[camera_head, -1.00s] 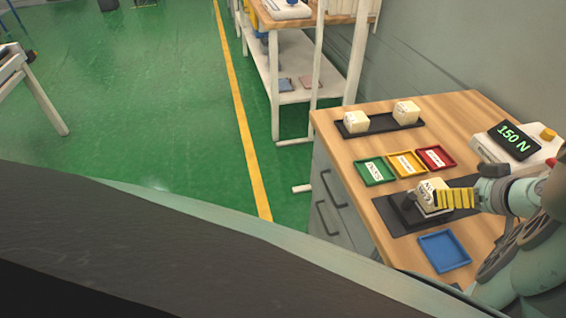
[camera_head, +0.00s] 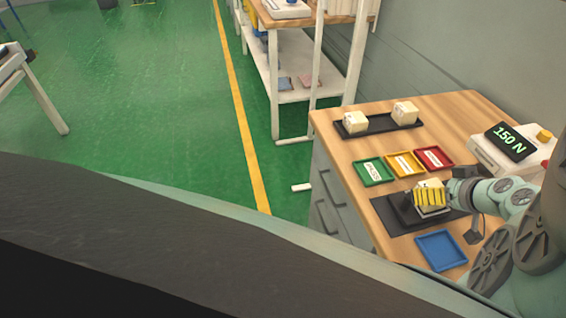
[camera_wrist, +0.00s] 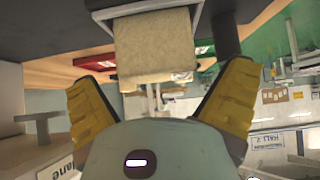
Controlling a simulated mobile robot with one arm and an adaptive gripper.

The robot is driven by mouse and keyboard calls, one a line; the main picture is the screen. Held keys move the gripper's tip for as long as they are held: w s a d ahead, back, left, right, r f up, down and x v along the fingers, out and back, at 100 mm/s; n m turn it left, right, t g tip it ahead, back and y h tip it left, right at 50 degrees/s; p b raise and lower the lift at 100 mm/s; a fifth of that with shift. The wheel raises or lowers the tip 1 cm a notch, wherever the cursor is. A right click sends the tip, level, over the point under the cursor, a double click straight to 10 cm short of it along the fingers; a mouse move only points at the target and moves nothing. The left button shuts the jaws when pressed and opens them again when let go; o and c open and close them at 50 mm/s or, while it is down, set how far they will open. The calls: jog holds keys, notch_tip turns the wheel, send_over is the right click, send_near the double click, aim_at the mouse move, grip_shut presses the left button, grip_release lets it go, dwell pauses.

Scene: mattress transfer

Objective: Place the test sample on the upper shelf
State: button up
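A cream foam block (camera_head: 434,184), the likely test sample, sits on a black fixture (camera_head: 408,212) on the wooden bench. It also shows in the wrist view (camera_wrist: 155,46), beyond the fingers. My gripper (camera_head: 430,196) has yellow fingers and is close beside this block, partly covering it. In the wrist view my gripper (camera_wrist: 160,90) has its fingers spread wide, with a gap to the block on both sides. Two more cream blocks, a left one (camera_head: 355,122) and a right one (camera_head: 405,113), stand on a black tray (camera_head: 380,126). A white-framed rack has a wooden upper shelf (camera_head: 268,21) and a white lower shelf (camera_head: 300,92).
Green (camera_head: 371,178), yellow (camera_head: 393,172) and red (camera_head: 444,163) labelled trays lie behind the fixture. A blue tray (camera_head: 442,251) lies in front. A device with a display (camera_head: 512,141) reading 150 N stands at the right. Green floor (camera_head: 150,110) is open to the left.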

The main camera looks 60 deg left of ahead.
jog(key=c, duration=1.3)
notch_tip(320, 180, up, 10)
jog(key=shift+f+b, duration=0.2)
jog(key=shift+b, duration=0.2)
jog(key=shift+d+r, duration=0.1)
jog(key=shift+r, duration=0.1)
